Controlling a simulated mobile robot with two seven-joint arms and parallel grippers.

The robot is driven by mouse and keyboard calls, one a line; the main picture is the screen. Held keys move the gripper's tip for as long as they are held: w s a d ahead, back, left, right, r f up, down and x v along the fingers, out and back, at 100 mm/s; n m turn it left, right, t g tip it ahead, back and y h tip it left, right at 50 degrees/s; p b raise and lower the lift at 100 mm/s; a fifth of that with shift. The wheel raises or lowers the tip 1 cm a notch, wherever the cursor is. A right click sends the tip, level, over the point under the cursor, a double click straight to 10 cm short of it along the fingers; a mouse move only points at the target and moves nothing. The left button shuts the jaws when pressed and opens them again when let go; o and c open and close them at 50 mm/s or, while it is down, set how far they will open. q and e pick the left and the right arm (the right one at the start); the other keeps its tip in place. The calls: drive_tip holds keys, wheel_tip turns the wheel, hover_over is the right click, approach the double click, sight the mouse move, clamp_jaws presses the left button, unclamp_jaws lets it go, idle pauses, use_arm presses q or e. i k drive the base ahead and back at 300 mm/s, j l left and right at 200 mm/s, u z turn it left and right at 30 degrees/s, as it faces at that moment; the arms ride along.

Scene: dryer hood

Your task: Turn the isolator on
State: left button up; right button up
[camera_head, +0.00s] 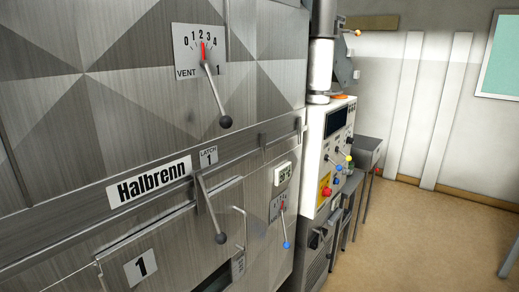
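No part clearly marked as the isolator can be made out. A white control panel (312,155) stands at the right end of the steel machine, seen at a steep angle. It has a dark display (337,119), a red knob (326,191), and small levers with blue and yellow ends. A black handle or switch (315,241) sits on the grey unit below it. A small lever with an orange ball (357,33) sticks out higher up, by the white pipe. Labels there are too small to read. Neither of my grippers is in view.
The steel machine front fills the left, with a vent lever (217,95), a latch lever (210,208) and a blue-ended lever (284,225) sticking out. Grey side tables (369,144) stand beyond the panel. The tan floor (430,235) at right is clear.

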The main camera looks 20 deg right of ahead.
sight(327, 191)
drive_tip(key=z, duration=1.2)
